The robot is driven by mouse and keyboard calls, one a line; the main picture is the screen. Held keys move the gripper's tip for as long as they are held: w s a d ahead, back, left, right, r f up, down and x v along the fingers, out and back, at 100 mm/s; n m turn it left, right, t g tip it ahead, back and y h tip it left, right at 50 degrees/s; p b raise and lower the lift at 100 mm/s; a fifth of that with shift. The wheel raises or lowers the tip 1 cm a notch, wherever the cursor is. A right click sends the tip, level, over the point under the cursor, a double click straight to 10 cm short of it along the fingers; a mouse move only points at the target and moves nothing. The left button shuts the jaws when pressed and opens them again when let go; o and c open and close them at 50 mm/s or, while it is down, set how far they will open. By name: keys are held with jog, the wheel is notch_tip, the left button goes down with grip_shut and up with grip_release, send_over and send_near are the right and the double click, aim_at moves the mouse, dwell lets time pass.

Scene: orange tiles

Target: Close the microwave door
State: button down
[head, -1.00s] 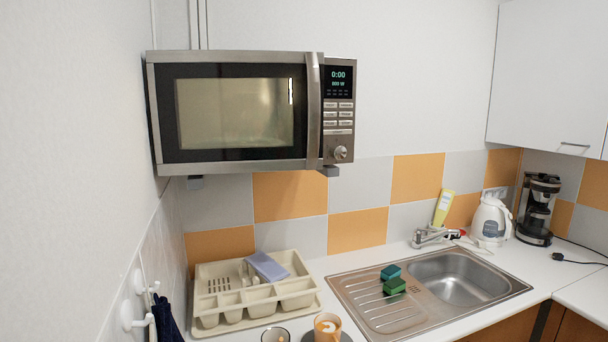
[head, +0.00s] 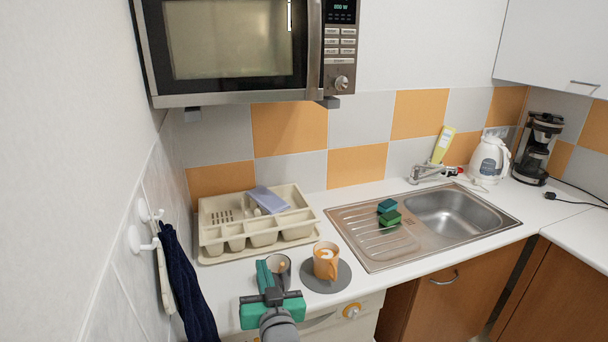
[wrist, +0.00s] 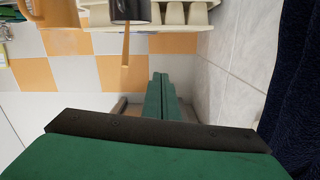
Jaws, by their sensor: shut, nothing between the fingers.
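The microwave (head: 244,98) hangs on the wall at the top of the head view, its upper edge cut off. Its dark-framed glass door (head: 232,45) looks flush with the control panel (head: 340,50), and I see no clear gap. The upright metal handle (head: 314,50) is at the door's right edge. My gripper (head: 264,266) has green fingers that are shut and empty. It is well below the microwave, over the counter's front edge beside a dark mug.
A dark mug (head: 279,269) and an orange cup (head: 326,261) on a grey coaster (head: 342,279) stand near my gripper. A dish rack (head: 215,240) is behind them. A dark cloth (head: 185,270) hangs at left. The sink (head: 455,213) is at right.

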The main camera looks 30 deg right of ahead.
jog(key=w+d+r+h, duration=0.1)
jog(key=d+r, duration=0.3)
jog(key=r, duration=0.5)
jog(key=d+r, duration=0.4)
jog(key=r, duration=0.5)
jog(key=h, duration=0.1)
send_near(302, 100)
jog(key=x, duration=0.6)
jog(key=shift+w, duration=0.25)
